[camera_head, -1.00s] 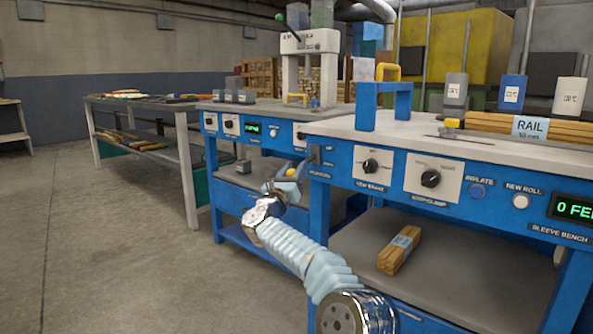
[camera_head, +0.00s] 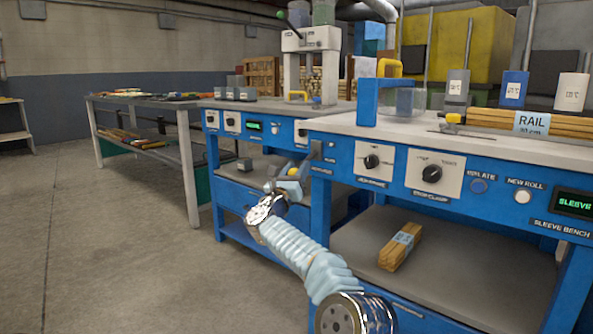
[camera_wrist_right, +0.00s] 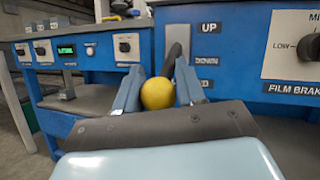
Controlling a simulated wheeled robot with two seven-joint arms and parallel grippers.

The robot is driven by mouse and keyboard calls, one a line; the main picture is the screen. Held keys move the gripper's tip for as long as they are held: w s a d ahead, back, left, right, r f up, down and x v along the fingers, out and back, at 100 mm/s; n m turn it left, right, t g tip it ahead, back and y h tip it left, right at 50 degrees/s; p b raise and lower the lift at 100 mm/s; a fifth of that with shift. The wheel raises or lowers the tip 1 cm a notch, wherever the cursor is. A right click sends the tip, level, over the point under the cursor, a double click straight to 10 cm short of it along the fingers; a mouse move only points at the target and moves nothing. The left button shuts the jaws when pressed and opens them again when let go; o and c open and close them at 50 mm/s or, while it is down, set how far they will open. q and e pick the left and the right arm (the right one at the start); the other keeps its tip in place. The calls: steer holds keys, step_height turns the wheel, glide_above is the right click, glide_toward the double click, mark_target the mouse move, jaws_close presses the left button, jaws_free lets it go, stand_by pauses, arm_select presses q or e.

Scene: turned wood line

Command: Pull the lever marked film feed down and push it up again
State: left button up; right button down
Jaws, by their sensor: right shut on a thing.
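The lever on the left side of the near blue bench ends in a round yellow knob (camera_wrist_right: 158,93). A dark lever arm (camera_wrist_right: 173,57) runs up from the knob in the right wrist view. My right gripper (camera_wrist_right: 157,90) is shut on the knob, one finger on each side. The gripper (camera_head: 291,175) also shows in the head view, at the bench's left front corner. A plate marked UP (camera_wrist_right: 208,28) sits above and right of the knob; the labels below it are partly hidden. My left gripper is not in view.
The sleeve bench (camera_head: 395,205) has dials, buttons and a green display (camera_head: 574,203). A rail bundle (camera_head: 530,123) lies on top; another bundle (camera_head: 400,247) lies on its lower shelf. A second blue bench (camera_head: 255,165) stands behind. The floor at left is clear.

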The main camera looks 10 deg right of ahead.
steer(key=shift+w+f, duration=0.15)
steer(key=shift+f, duration=0.15)
stand_by(0.5)
steer(key=c, duration=0.8)
jaws_free()
steer(key=shift+w+f, duration=0.1)
steer(key=shift+w, duration=0.05)
steer(key=shift+o, duration=0.2)
steer(key=shift+s+a+f+b, duration=0.1)
steer(key=shift+s+a+b, duration=0.2)
steer(key=shift+s, duration=0.1)
steer(key=b+v, duration=0.2)
steer(key=v, duration=1.1)
steer(key=shift+d, duration=0.1)
